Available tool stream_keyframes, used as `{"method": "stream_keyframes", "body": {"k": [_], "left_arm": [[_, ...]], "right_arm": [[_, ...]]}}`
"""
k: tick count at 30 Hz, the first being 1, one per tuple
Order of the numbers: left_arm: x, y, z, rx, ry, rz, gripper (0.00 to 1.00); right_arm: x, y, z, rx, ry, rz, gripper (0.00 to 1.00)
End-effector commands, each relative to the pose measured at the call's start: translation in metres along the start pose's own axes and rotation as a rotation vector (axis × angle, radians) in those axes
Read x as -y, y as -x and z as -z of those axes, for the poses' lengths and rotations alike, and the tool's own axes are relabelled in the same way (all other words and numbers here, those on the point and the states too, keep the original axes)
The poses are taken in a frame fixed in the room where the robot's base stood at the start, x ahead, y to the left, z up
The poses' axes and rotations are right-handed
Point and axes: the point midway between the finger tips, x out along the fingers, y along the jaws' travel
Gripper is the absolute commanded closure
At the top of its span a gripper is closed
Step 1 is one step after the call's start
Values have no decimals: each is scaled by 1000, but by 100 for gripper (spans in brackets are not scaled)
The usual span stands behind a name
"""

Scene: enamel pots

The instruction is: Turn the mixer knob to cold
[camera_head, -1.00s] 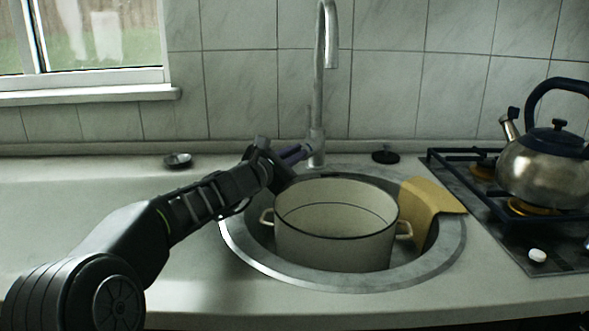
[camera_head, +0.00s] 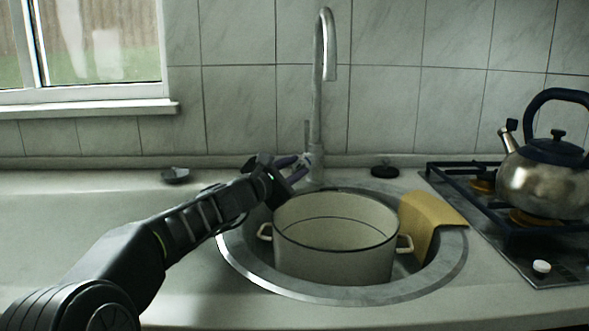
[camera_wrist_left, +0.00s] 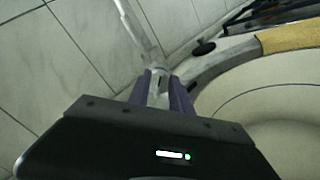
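The mixer tap (camera_head: 317,110) is a tall grey gooseneck behind the sink. A thin upright lever, the mixer knob (camera_head: 307,134), shows at the left of its base. My left gripper (camera_head: 299,168) reaches the tap base from the left, with its two purple fingers apart. In the left wrist view, the fingers (camera_wrist_left: 161,92) stand on either side of the grey tap base (camera_wrist_left: 158,78). Whether they touch the knob I cannot tell; the gripper body hides part of this area. My right gripper is not in view.
A cream enamel pot (camera_head: 335,255) stands in the round sink (camera_head: 262,272), close to my left gripper. A yellow cloth (camera_head: 432,222) hangs over the sink's right rim. A kettle (camera_head: 545,185) stands on the hob. A black stopper (camera_head: 384,171) and small dish (camera_head: 175,175) lie behind.

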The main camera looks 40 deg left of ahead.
Motion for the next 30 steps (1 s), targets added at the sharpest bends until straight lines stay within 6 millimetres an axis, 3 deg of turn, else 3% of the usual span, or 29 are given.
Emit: {"method": "stream_keyframes", "body": {"k": [11,24,30], "left_arm": [[-1,4,-1,1,0,-1,70],[-1,66,-1,1,0,-1,70],[0,78,0,1,1,0,70]], "right_arm": [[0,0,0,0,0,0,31],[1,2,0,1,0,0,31],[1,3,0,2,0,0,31]]}}
